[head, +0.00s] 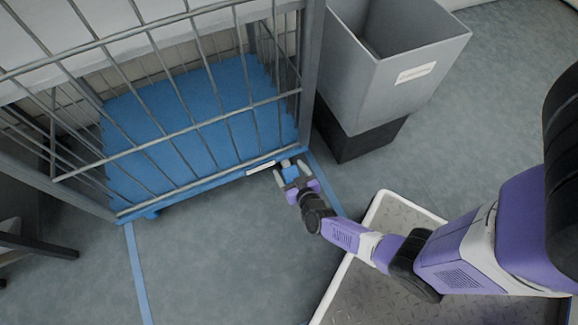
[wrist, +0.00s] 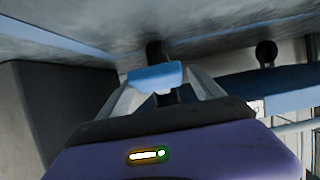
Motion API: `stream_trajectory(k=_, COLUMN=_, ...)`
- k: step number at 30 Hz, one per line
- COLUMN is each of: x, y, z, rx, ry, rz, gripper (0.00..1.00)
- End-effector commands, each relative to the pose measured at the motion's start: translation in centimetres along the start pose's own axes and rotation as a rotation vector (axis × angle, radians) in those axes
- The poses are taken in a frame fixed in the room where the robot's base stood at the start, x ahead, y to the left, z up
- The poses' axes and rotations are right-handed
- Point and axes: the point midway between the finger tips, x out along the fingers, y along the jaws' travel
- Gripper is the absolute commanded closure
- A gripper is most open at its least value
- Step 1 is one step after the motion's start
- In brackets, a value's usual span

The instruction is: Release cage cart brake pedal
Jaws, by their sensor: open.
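The cage cart (head: 205,115) has grey wire sides and a blue deck, and stands at the upper left of the head view. A small blue brake pedal (head: 291,173) juts out low at its front right corner. It also shows in the wrist view (wrist: 155,76), in front of a dark caster (wrist: 157,50). My gripper (head: 290,167) is open at this corner, with one finger on each side of the pedal. In the wrist view the fingertips (wrist: 160,80) flank the pedal closely. Whether they touch it I cannot tell.
A grey bin (head: 390,75) on a dark base stands right of the cart, close to my gripper. A white-rimmed platform with a metal plate (head: 385,285) is at lower right. Blue tape (head: 137,270) marks the floor. Floor in front of the cart is clear.

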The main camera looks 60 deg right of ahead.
Motion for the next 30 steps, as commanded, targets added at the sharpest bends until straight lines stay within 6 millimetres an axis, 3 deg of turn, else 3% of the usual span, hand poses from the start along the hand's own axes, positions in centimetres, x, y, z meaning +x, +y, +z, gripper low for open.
stream_trajectory(k=12, x=0.82, y=0.02, z=-0.04, rx=0.000, ry=0.000, rz=0.000, gripper=0.24)
stream_trajectory(k=24, x=0.81, y=0.02, z=-0.02, rx=0.000, ry=0.000, rz=-0.001, gripper=1.00)
stream_trajectory(k=30, x=0.74, y=0.05, z=-0.05, rx=0.000, ry=-0.002, rz=0.000, gripper=1.00)
